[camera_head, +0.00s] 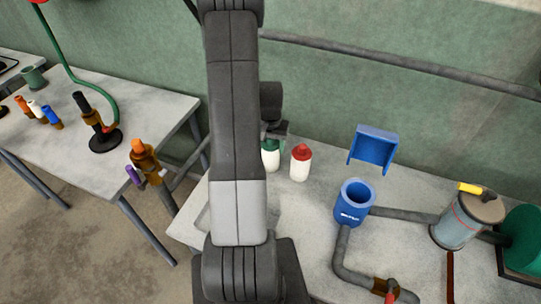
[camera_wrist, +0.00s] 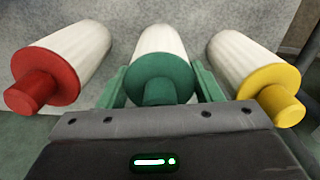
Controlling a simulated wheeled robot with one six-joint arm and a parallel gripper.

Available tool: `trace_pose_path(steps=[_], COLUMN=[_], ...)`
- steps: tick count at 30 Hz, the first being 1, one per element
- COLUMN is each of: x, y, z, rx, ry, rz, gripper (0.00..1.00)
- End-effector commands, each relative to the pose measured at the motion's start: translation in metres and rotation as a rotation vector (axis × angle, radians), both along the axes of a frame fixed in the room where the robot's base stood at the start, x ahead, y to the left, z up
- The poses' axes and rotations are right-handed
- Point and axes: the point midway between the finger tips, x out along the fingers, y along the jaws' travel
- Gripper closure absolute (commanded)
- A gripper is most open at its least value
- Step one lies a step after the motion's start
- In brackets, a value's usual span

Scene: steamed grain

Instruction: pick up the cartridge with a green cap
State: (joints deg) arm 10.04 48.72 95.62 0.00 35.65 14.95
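The green-capped cartridge (camera_wrist: 162,45) has a white body and stands at the centre of the wrist view. In the head view the green-capped cartridge (camera_head: 271,158) is partly hidden behind my arm. My gripper (camera_wrist: 160,84) has its green fingers on either side of this cartridge, apart, and no clear grip on it shows. In the head view my gripper (camera_head: 274,130) is at the cartridge's top, mostly hidden by my arm. A red-capped cartridge (camera_wrist: 75,55) is to the left and a yellow-capped one (camera_wrist: 245,55) to the right in the wrist view.
In the head view the red-capped cartridge (camera_head: 300,166) stands close by on the light table. A blue cup-like holder (camera_head: 354,200), pipes and a grey canister (camera_head: 457,228) are to the right. A second table (camera_head: 90,165) with small coloured items is at left. A green wall is behind.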

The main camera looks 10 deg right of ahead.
Motion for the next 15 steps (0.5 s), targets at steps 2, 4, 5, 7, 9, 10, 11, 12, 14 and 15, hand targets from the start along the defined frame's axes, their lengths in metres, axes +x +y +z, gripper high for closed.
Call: trace_pose_path(steps=[2, 4, 5, 7, 9, 10, 11, 12, 14, 15], x=[0.0, 0.0, 0.0, 0.0, 0.0, 0.0, 0.0, 0.001, 0.001, 0.001], y=[0.0, 0.0, 0.0, 0.0, 0.0, 0.0, 0.0, 0.0, 0.0, 0.0], z=[0.0, 0.0, 0.0, 0.0, 0.001, 0.002, 0.003, 0.006, 0.012, 0.017], rx=[0.0, 0.0, 0.0, 0.0, 0.0, 0.0, -0.001, -0.001, -0.001, -0.001], ry=[0.0, -0.001, -0.001, -0.001, -0.001, -0.001, -0.002, -0.002, -0.004, -0.004], rz=[0.0, 0.0, 0.0, 0.0, 0.0, 0.0, 0.0, 0.0, 0.0, 0.0], gripper=[0.82, 0.84, 0.84, 0.84, 0.84, 0.84, 0.84, 0.84, 0.84, 0.84])
